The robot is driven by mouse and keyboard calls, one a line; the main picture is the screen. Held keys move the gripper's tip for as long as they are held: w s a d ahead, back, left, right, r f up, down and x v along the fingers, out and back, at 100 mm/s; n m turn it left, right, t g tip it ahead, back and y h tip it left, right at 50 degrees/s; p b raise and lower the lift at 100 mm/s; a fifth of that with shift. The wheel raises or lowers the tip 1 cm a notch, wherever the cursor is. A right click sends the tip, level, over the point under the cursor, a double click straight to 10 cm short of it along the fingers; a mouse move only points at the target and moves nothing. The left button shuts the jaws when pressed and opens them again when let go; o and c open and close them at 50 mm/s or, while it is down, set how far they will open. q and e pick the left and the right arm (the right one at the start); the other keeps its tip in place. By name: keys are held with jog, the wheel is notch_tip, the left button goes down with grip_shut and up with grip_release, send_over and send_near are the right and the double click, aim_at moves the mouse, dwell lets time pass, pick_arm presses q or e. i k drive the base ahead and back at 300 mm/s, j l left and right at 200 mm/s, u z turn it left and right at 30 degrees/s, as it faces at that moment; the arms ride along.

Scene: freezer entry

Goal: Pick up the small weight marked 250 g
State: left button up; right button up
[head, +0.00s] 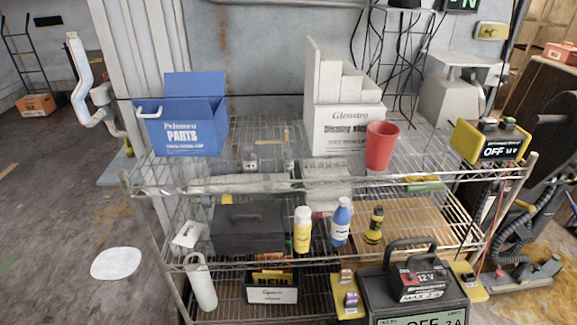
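Two small grey metal pieces stand on the top wire shelf (225,140): a left one (250,161) and a right one (289,161). They look like small weights, but any marking on them is too small to read, so I cannot tell which one, if either, is 250 g. They stand apart, between the blue parts box (180,135) and the white display box (348,132). I cannot make out either of my grippers in the head view.
A red cup (381,146) stands right of the white box. A yellow and black device (490,143) sits at the shelf's right end. The lower shelf holds a dark box (248,228) and several bottles. A black battery unit (415,283) stands in front at lower right.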

aim_at(287, 161)
jog(key=i+j+z, duration=0.1)
jog(key=j, duration=0.25)
jog(key=i+j+z, duration=0.1)
jog(key=j, duration=0.3)
jog(key=i+j+z, duration=0.1)
jog(key=i+j, duration=0.15)
jog(key=i+j+z, duration=0.1)
jog(key=j, duration=0.4)
jog(key=i+j+z, duration=0.1)
jog(key=j, duration=0.3)
